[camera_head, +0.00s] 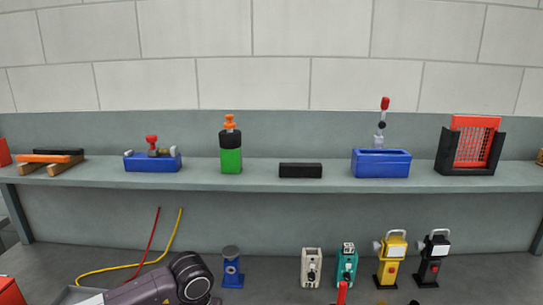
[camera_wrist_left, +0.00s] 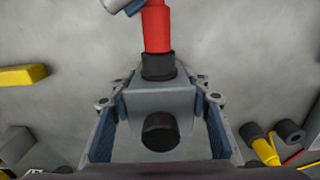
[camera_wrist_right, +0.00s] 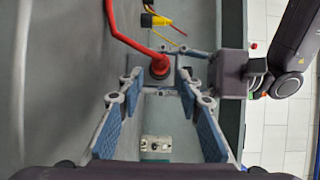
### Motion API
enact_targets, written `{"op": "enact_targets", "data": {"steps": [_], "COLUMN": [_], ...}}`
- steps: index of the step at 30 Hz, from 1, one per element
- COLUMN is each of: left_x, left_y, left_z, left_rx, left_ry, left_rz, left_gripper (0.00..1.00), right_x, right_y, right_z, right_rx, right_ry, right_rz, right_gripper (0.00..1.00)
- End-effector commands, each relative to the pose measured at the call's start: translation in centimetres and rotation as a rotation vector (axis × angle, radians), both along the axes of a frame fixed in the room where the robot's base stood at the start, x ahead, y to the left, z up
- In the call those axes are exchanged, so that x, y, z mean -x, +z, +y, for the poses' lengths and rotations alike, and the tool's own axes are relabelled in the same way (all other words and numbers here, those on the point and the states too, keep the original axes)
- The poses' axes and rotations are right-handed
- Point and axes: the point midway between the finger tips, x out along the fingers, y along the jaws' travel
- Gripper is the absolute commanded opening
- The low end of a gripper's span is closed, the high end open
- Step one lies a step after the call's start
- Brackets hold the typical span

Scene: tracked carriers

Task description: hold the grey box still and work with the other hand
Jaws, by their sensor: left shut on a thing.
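The grey box (camera_wrist_left: 140,101) is between the fingers of my left gripper (camera_wrist_left: 161,98) in the left wrist view, with the pads against its two sides. A round black knob (camera_wrist_left: 160,132) sticks out of its near face. A red cylinder (camera_wrist_left: 157,28) with a black collar rises from its far side. In the right wrist view, a red cable with a dark-collared end (camera_wrist_right: 159,68) lies between or just beyond the fingertips of my right gripper (camera_wrist_right: 158,78), which stand apart. I cannot tell whether they touch it. The head view does not show the grey box clearly.
A shelf (camera_head: 250,184) holds several items, including a blue open box (camera_head: 381,164) and a black-and-red rack (camera_head: 474,145). Below stand a blue post (camera_head: 232,270) and several small devices, one yellow (camera_head: 390,261). Red and yellow cables (camera_head: 152,262) lie left. My left arm lies near the bottom.

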Motion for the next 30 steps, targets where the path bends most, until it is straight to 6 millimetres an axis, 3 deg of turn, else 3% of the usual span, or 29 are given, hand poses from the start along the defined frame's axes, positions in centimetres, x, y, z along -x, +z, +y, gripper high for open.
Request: {"op": "enact_targets", "data": {"steps": [9, 21, 30], "left_x": [0.0, 0.0, 0.0], "left_y": [-0.1, -0.1, -0.1], "left_z": [0.0, 0.0, 0.0], "left_rx": [0.0, 0.0, 0.0], "left_ry": [0.0, 0.0, -0.001], "left_rz": [0.001, 0.001, 0.001], "left_gripper": [0.15, 0.15, 0.15], "right_x": [-3.1, -3.6, -3.6], "right_y": [0.0, 0.0, 0.0], "right_z": [1.5, 1.7, 1.7], "right_rx": [0.001, 0.001, 0.001], "right_ry": [0.0, 0.0, 0.0], "right_rz": [0.0, 0.0, 0.0], "right_gripper": [0.33, 0.33, 0.02]}}
